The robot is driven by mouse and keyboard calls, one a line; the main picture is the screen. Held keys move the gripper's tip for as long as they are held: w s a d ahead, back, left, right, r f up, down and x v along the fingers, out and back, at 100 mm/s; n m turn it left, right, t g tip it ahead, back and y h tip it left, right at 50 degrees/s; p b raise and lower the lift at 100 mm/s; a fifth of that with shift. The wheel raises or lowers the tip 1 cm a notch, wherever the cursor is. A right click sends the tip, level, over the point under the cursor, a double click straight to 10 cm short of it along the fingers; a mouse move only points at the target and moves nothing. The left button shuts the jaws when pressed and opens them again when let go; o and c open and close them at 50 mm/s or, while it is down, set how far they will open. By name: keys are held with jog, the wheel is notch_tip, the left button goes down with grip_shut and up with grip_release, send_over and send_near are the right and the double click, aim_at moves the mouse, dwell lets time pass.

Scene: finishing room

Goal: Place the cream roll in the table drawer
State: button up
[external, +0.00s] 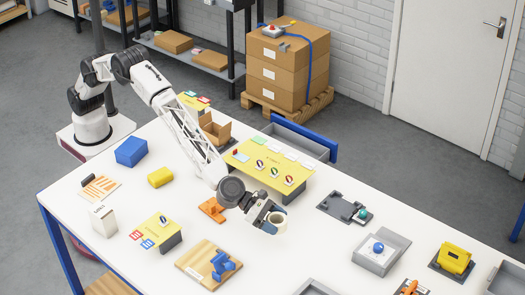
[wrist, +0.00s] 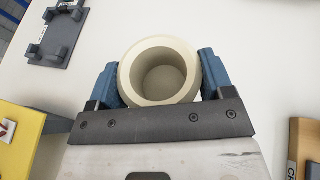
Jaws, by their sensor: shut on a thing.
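The cream roll (external: 280,223) is a short, thick-walled ring held between the fingertips of my gripper (external: 272,220), over the middle of the white table. In the wrist view the cream roll (wrist: 159,70) sits between the two blue finger pads of my gripper (wrist: 160,82), with its round opening showing. Its height above the table is hard to tell. The table drawer (external: 300,140) is pulled open at the table's far edge, with a grey tray and a blue front (external: 305,138). The part of its inside that shows looks empty. The roll is apart from the drawer.
A yellow sloped panel (external: 270,168) with round switches stands between my gripper and the drawer. A grey fixture (external: 345,208) and a grey tray with a blue knob (external: 380,252) lie to the right. A wooden board with a blue clamp (external: 208,264) is in front.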

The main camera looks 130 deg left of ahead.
jog(key=shift+s+a+r, duration=0.2)
jog(key=shift+s+r, duration=0.2)
jog(key=shift+r, duration=0.2)
jog(key=s+a+r+m+h, duration=0.1)
jog(key=s+a+r, duration=0.3)
jog(key=s+r, duration=0.5)
jog(key=shift+s, duration=0.9)
jog(key=shift+m+t+h, duration=0.3)
jog(key=shift+m+h, duration=0.2)
jog(key=shift+h, duration=0.3)
jog(key=s+a+r, duration=0.1)
jog(key=s, duration=0.4)
jog(key=s+a+r, duration=0.1)
jog(key=s, duration=0.3)
jog(key=s+a+r, duration=0.1)
jog(key=s, duration=0.4)
jog(key=shift+s+a+r, duration=0.1)
jog(key=shift+s+r, duration=0.2)
jog(key=shift+r, duration=0.1)
jog(key=shift+m+h, duration=0.6)
jog(key=shift+s+a+f, duration=0.35)
jog(key=shift+s+f, duration=0.3)
jog(key=shift+s, duration=1.75)
jog(key=shift+s+a+f, duration=0.4)
jog(key=shift+s+f, duration=0.2)
jog(key=shift+s, duration=1.8)
jog(key=shift+s+a+f, duration=0.35)
jog(key=shift+s+f, duration=0.3)
jog(key=shift+s, duration=1.75)
